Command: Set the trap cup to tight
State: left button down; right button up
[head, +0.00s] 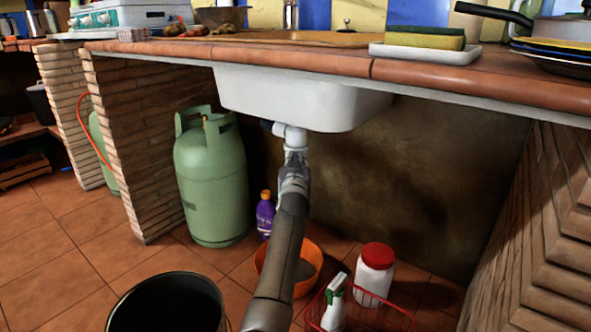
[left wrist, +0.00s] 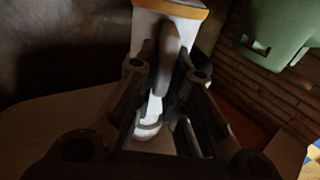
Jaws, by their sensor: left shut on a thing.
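The white sink (head: 300,100) hangs under the counter, with a white drain pipe (head: 292,133) below it. My left arm rises from the bottom of the head view to this pipe. My left gripper (head: 296,158) is at the pipe's lower part, shut on the white trap cup. In the left wrist view the gripper (left wrist: 163,95) has its dark fingers around the trap cup (left wrist: 150,125), which shows as a pale rounded piece partly hidden by them. The cup's tightness cannot be seen. My right gripper is not in view.
A green gas cylinder (head: 211,180) stands left of the pipe. Below are an orange basin (head: 312,255), a purple bottle (head: 265,214), a red-lidded jar (head: 375,274), a red wire basket (head: 390,320) with a spray bottle (head: 335,302), and a black bucket (head: 168,303).

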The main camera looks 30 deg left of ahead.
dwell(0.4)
pick_arm(q)
jog(key=c, duration=1.5)
grip_release()
jog(key=shift+d, duration=0.1)
jog(key=v, duration=0.7)
jog(key=shift+s+d, duration=0.1)
jog(key=shift+s, duration=0.05)
